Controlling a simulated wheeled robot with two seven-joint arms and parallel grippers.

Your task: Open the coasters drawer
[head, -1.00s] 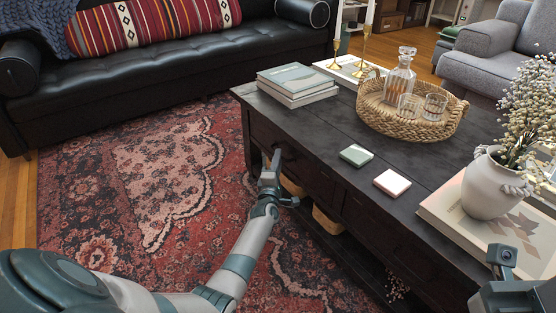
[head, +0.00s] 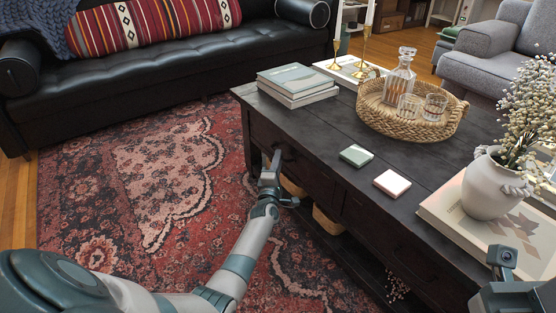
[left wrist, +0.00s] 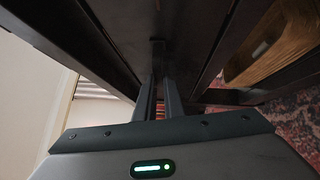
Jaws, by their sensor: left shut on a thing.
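The dark wooden coffee table (head: 330,130) has drawers along its near long side. My left gripper (head: 276,158) is at the front of the left drawer (head: 312,178). In the left wrist view its two fingers (left wrist: 159,98) are closed together on the drawer's dark handle (left wrist: 158,52). The drawer looks flush with the table, though the gripper partly hides its front. A green coaster (head: 356,155) and a pale coaster (head: 392,183) lie on the tabletop.
Books (head: 298,82), a woven tray (head: 412,128) with a decanter and glasses, and a white vase (head: 490,185) on a large book stand on the table. Baskets (head: 327,219) sit on the shelf below. The patterned rug (head: 140,190) before the table is clear.

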